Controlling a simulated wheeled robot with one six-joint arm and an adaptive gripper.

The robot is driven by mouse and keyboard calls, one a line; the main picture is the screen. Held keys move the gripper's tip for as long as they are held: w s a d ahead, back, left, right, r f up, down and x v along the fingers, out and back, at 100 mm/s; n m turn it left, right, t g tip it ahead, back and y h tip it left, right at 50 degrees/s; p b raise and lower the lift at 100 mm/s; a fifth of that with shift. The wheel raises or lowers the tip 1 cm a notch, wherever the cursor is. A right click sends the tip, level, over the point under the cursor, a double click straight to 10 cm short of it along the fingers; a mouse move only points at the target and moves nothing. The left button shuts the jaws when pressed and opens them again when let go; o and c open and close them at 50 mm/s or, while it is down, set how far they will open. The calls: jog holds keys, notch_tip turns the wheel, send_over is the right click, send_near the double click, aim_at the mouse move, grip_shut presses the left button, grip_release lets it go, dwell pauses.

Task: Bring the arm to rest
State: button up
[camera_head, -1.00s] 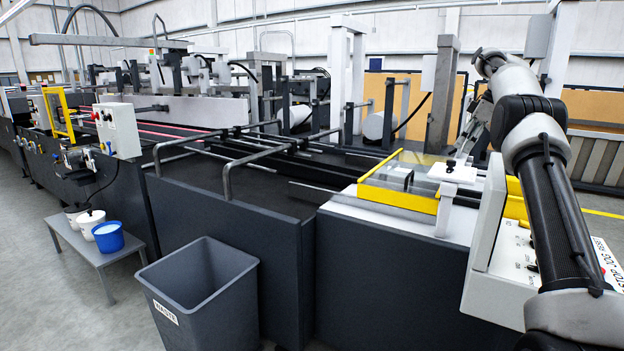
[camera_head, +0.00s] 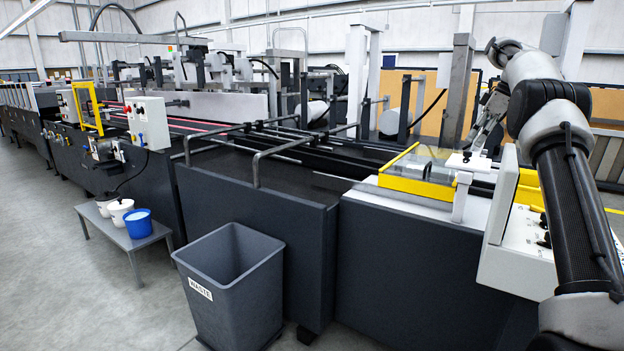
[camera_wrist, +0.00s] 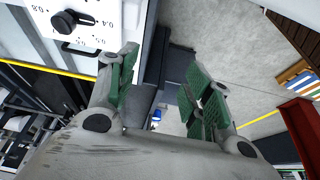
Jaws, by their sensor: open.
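My arm rises along the right edge of the head view, bends at the top and comes down towards the yellow-edged end of the machine. My gripper (camera_wrist: 160,66) is open in the wrist view, with its green-padded fingers spread apart. Nothing is held between them; grey floor and dark machine sides show through the gap. In the head view the gripper end is small and partly hidden behind my own arm.
The folder gluer has a clear guard with a yellow edge (camera_head: 415,188) and a white control panel (camera_head: 518,255) close to my arm. A grey waste bin (camera_head: 232,285) and a low bench (camera_head: 128,243) with buckets stand in front. Floor at left is open.

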jog(key=s+a+r+m+h, duration=0.1)
jog(key=s+a+r+m, duration=0.35)
jog(key=s, duration=0.65)
jog(key=s+a+r+m+h, duration=0.1)
jog(key=s+a+r, duration=0.55)
jog(key=s, duration=0.35)
jog(key=s+a+f+m, duration=0.1)
jog(key=s+f, duration=0.4)
jog(key=s, duration=0.4)
jog(key=s+a+f+m+t+h, duration=0.1)
jog(key=s+a+f+m, duration=0.1)
jog(key=s+f, duration=0.4)
jog(key=s+a+f+m, duration=0.1)
jog(key=s+f, duration=0.4)
jog(key=s, duration=0.9)
jog(key=shift+a+f+m+t+h, duration=0.15)
jog(key=shift+f+m+t+h, duration=0.2)
jog(key=shift+m, duration=0.2)
